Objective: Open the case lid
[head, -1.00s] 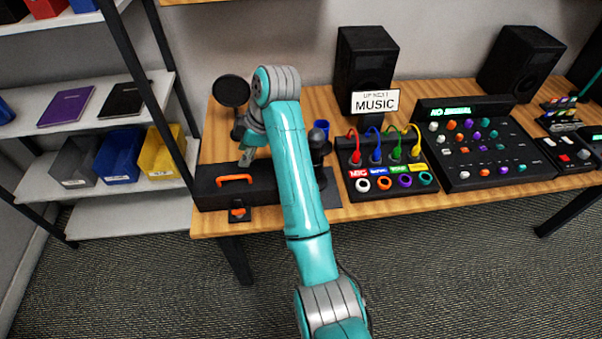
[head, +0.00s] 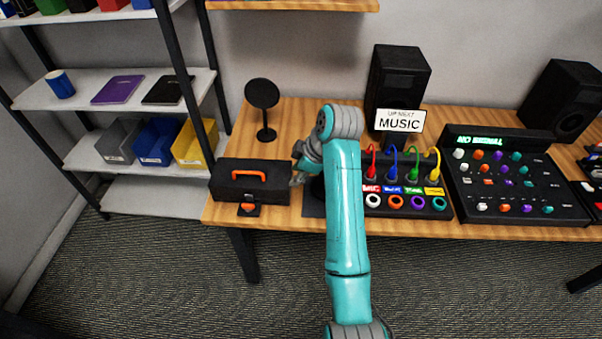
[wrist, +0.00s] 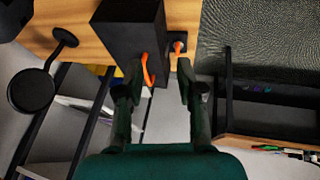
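The black case (head: 225,190) lies on the left end of the wooden desk with its lid down. An orange handle (head: 249,174) is on its top and an orange latch (head: 249,208) is at its front. In the wrist view the case (wrist: 122,30), the handle (wrist: 147,68) and the latch (wrist: 179,46) show beyond my fingers. My gripper (wrist: 159,72) is open, with its two fingers apart and nothing held between them. In the head view my gripper (head: 296,181) is at the right end of the case; I cannot tell whether it touches.
A round black disc on a stand (head: 263,95) is behind the case. A cable panel (head: 405,203) with coloured plugs is to the right of my arm, then a mixer (head: 515,185). A shelf unit with bins (head: 155,142) stands left. Open floor lies in front.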

